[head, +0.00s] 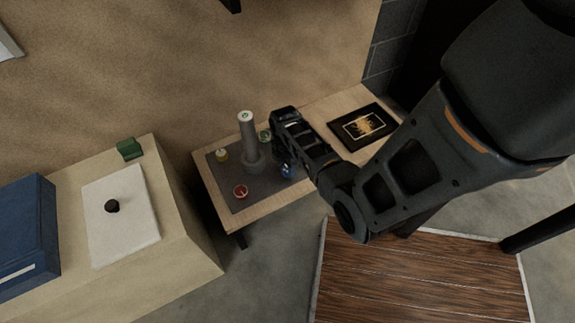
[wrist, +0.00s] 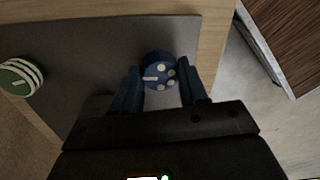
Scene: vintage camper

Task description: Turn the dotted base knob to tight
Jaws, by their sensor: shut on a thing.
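The dotted base knob (wrist: 160,68) is dark blue with several white dots and a white bar on its top. In the wrist view it sits between the two fingertips of my gripper (wrist: 161,82), which is shut on it. In the wrist view the bar points left. In the head view the blue knob (head: 288,172) is at the right front of a grey mat, partly covered by my gripper (head: 284,163). A tight mark cannot be made out.
A dark framed picture (head: 362,126) lies right. A counter (head: 180,248) stands left.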

